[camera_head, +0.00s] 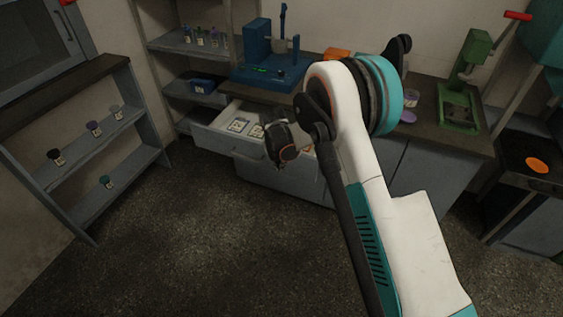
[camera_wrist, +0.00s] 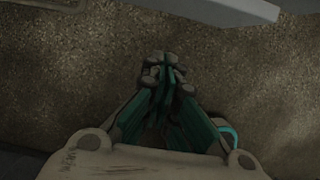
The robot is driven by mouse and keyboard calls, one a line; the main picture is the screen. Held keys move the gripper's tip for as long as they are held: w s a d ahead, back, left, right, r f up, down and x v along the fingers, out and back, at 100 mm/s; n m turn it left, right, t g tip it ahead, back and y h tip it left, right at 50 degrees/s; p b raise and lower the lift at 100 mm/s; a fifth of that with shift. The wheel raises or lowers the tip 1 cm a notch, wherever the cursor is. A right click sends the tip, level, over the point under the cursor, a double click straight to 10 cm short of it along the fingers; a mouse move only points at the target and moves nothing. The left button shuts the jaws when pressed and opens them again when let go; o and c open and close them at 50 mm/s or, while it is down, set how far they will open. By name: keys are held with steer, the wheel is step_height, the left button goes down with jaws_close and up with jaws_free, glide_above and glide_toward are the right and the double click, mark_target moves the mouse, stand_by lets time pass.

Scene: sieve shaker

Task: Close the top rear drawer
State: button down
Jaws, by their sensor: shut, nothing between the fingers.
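The open drawer (camera_head: 210,139) sticks out from the grey cabinet below the dark counter at the back, with white labelled items lying inside it. A lower drawer front (camera_head: 268,177) sits below it and looks closed. My gripper (camera_wrist: 168,72) is shut and empty in the wrist view, pointing over the speckled floor. A pale panel edge (camera_wrist: 220,8) crosses the top of the wrist view; I cannot tell surely that it is the drawer. In the head view my wrist is in front of the drawer's right part and hides it. The fingertips are not clear there.
A blue machine (camera_head: 265,65) and a green press (camera_head: 460,95) stand on the dark counter. A shelf with small jars (camera_head: 95,129) stands at the left. An orange disc (camera_head: 537,165) lies on a dark surface at right. The floor in front is clear.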

mark_target(286, 167)
steer(key=w+d+f+b, duration=0.2)
steer(key=w+f+b, duration=0.1)
steer(key=w+f, duration=0.2)
steer(key=shift+w+f, duration=0.15)
steer(key=shift+f, duration=0.45)
steer(key=shift+w, duration=0.1)
